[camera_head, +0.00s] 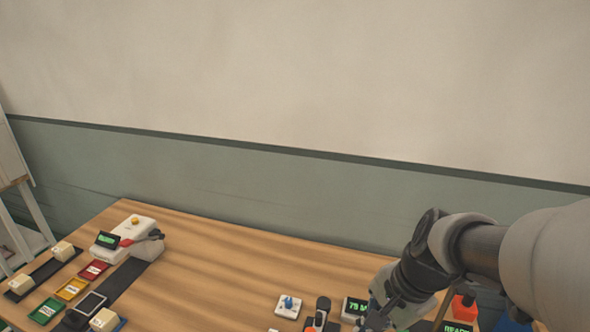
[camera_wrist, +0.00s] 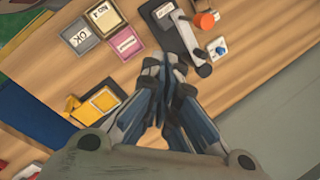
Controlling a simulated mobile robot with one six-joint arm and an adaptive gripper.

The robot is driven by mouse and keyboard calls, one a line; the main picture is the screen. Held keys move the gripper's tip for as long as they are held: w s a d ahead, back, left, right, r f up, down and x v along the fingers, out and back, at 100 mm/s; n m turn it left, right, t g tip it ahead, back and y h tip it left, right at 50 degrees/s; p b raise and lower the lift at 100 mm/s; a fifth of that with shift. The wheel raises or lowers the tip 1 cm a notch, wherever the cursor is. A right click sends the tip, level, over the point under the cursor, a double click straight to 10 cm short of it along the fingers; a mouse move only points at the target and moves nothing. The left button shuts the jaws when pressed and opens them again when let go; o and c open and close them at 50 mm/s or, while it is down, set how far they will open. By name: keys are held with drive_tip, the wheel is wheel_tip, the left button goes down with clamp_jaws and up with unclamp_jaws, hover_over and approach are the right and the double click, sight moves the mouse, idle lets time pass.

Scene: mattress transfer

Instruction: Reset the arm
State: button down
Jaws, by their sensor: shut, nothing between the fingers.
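My arm reaches in from the right in the head view, with my gripper (camera_head: 375,318) at the lower edge of the picture, above the wooden table (camera_head: 230,270). In the wrist view my gripper (camera_wrist: 166,68) points at the tabletop, its fingertips together with nothing between them. A dark device with a lever (camera_wrist: 190,40) lies just beyond the fingertips, apart from them as far as I can tell. In the head view the arm hides part of the table's right side.
A white machine (camera_head: 128,236), coloured trays (camera_head: 72,288) and pale blocks (camera_head: 22,284) stand at the table's left. A white box with a blue knob (camera_head: 288,306) and a green display (camera_head: 356,308) sit near my gripper. The table's middle is clear; a wall stands behind.

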drive_tip(key=s+r+n+t+h, duration=0.1)
drive_tip(key=s+r+n, duration=0.2)
drive_tip(key=s+n, duration=0.3)
drive_tip(key=s+r+n+t+h, duration=0.1)
drive_tip(key=s+r+n, duration=0.2)
drive_tip(key=s+n, duration=0.3)
drive_tip(key=shift+s+r+t+h, duration=0.3)
drive_tip(key=shift+s+r+t, duration=0.1)
drive_tip(key=shift+s, duration=0.1)
